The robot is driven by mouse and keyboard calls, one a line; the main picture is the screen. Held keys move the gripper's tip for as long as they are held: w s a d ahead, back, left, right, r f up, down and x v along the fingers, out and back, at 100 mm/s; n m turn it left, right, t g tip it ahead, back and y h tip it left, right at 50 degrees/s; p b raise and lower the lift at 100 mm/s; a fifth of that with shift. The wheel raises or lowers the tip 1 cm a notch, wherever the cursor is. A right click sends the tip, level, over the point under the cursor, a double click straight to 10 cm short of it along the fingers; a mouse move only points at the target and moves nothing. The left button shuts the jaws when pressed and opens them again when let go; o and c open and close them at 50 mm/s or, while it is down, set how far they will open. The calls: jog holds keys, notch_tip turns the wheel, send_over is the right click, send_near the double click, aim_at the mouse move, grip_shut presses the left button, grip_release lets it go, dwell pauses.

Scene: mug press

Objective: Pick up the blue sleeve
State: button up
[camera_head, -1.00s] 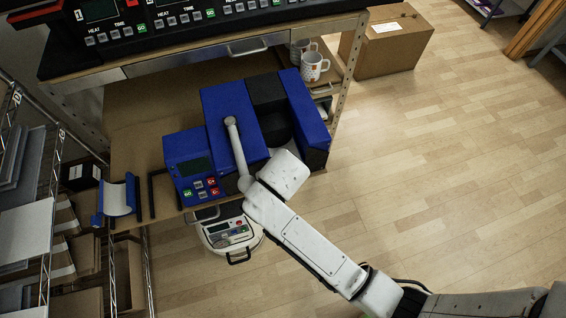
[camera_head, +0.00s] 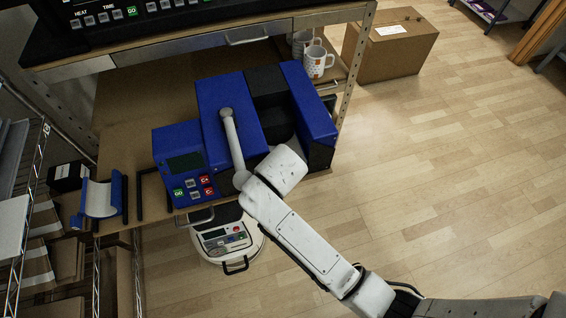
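The blue sleeve (camera_head: 102,197) is a curved sheet with blue edges and a pale inner face. It sits at the left end of the wooden shelf, beside thin black bars. My white arm reaches in from the lower right, and its visible end is in front of the blue mug press (camera_head: 225,107). My gripper cannot be made out, so I cannot tell what its fingers hold. The arm's visible end is well to the right of the sleeve.
The press's grey lever (camera_head: 232,140) stands near my arm. White mugs (camera_head: 318,62) are at the shelf's right end, near a cardboard box (camera_head: 391,45). A wire rack (camera_head: 33,190) is close left of the sleeve. A round white machine (camera_head: 229,236) sits below.

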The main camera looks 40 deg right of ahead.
grip_shut()
dwell(0.4)
